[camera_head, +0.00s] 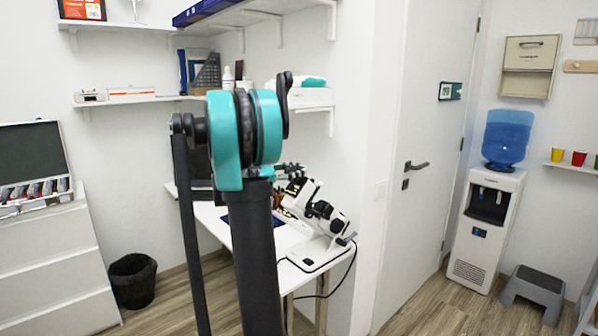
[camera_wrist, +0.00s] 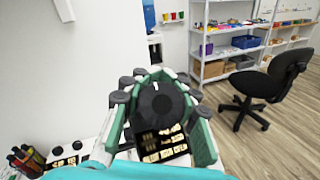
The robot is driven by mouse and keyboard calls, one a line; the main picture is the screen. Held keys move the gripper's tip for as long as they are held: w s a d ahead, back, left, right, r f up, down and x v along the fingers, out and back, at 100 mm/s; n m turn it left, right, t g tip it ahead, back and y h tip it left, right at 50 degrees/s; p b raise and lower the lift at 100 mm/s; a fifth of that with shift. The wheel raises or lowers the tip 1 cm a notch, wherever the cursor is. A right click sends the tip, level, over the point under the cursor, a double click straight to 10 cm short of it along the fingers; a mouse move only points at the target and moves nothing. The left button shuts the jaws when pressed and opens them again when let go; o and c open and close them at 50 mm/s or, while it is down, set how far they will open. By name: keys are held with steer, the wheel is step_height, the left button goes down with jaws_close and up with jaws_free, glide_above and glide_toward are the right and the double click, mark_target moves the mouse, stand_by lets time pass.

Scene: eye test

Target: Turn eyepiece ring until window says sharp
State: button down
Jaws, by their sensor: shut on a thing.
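The white eye instrument (camera_head: 325,225) with black knobs stands on the white table in the head view. In the wrist view a round black eyepiece ring (camera_wrist: 160,101) lies between the two teal-lined fingers of my gripper (camera_wrist: 160,86). The gripper is shut on the ring, with one finger on each side. Below the ring is a dark block with pale gold marks (camera_wrist: 161,143); I cannot read any word on it. In the head view my own arm hides part of the gripper and the instrument's near end. I cannot make out the window's text.
The white table (camera_head: 212,217) stands against the wall, with a dark cable hanging from it. A black bin (camera_head: 133,281) is on the floor at left. A door (camera_head: 430,130), a water cooler (camera_head: 487,222) and a grey step stool (camera_head: 534,290) are at right. A black chair (camera_wrist: 265,86) stands on open floor.

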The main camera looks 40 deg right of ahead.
steer(key=m+g+y, duration=0.1)
steer(key=m, duration=0.1)
steer(key=m+g+y, duration=0.1)
steer(key=m, duration=0.1)
steer(key=s+m+g+y, duration=0.1)
steer(key=m+g, duration=0.1)
steer(key=m, duration=0.1)
steer(key=shift+a+f+y, duration=0.2)
steer(key=shift+f+y, duration=0.05)
steer(key=shift+y, duration=0.05)
steer(key=m+y, duration=0.1)
steer(key=m, duration=0.1)
steer(key=m+g+y, duration=0.1)
steer(key=m, duration=0.1)
steer(key=shift+s+a+f+y, duration=0.15)
steer(key=shift+a+f+y, duration=0.05)
steer(key=shift+a+y, duration=0.1)
steer(key=shift+s+a+f+m+y, duration=0.1)
steer(key=shift+f+m+y, duration=0.05)
steer(key=shift+m+y, duration=0.55)
steer(key=shift+a+f+m+y, duration=0.1)
steer(key=shift+m+y, duration=0.5)
steer(key=shift+m, duration=0.2)
steer(key=c, duration=1.1)
jaws_free()
step_height(320, 180, up, 10)
